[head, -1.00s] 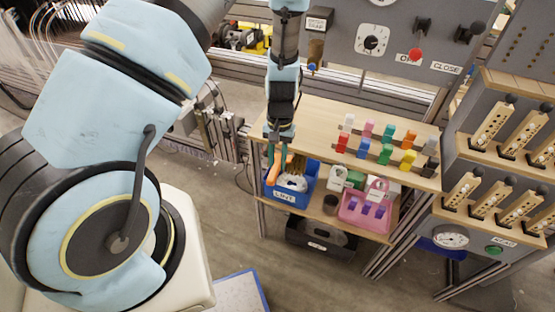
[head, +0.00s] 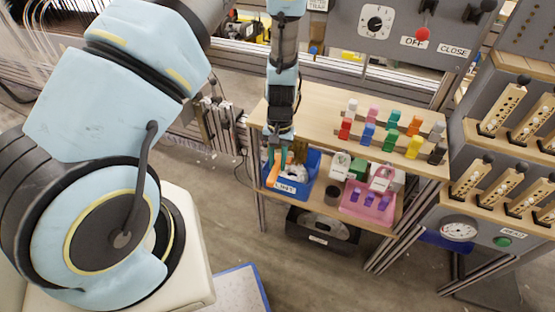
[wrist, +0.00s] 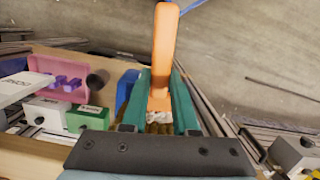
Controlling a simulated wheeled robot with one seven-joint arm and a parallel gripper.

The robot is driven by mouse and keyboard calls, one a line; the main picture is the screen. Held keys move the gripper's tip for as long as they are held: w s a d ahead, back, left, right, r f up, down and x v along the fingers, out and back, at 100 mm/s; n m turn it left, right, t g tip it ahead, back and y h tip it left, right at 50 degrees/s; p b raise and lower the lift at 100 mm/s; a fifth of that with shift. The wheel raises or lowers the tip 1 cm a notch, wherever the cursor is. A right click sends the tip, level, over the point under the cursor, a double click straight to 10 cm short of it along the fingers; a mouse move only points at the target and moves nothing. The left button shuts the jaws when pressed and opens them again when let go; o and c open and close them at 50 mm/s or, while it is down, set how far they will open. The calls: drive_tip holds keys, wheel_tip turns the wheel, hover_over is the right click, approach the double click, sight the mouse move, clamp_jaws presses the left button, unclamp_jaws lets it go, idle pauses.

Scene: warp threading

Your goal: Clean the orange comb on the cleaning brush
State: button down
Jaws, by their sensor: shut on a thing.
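The orange comb (wrist: 163,60) is held between the green fingers of my gripper (wrist: 160,105) and sticks out beyond them in the wrist view. In the head view my gripper (head: 278,155) points down, with the comb (head: 273,170) at the left side of the blue bin labelled LINT (head: 290,187). Brown bristles, likely the cleaning brush (head: 299,149), show at the back of the bin, just right of the gripper. Whether the comb touches the bristles cannot be told.
White fluff lies in the bin. Right of it are a dark cup (head: 332,195), small labelled boxes and a pink tray (head: 362,213) of purple pieces. The wooden table (head: 310,110) above carries rows of coloured blocks. A black bin (head: 320,232) stands below.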

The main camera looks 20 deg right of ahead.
sight(278, 163)
drive_tip(key=shift+f+b, duration=1.15)
drive_tip(key=shift+f, duration=0.7)
drive_tip(key=shift+r, duration=0.1)
drive_tip(key=shift+d+r+p, duration=0.1)
drive_tip(key=shift+r+p, duration=1.4)
drive_tip(key=shift+r, duration=0.45)
drive_tip(key=shift+r+p, duration=2.25)
drive_tip(key=shift+r, duration=0.85)
drive_tip(key=shift+f, duration=0.1)
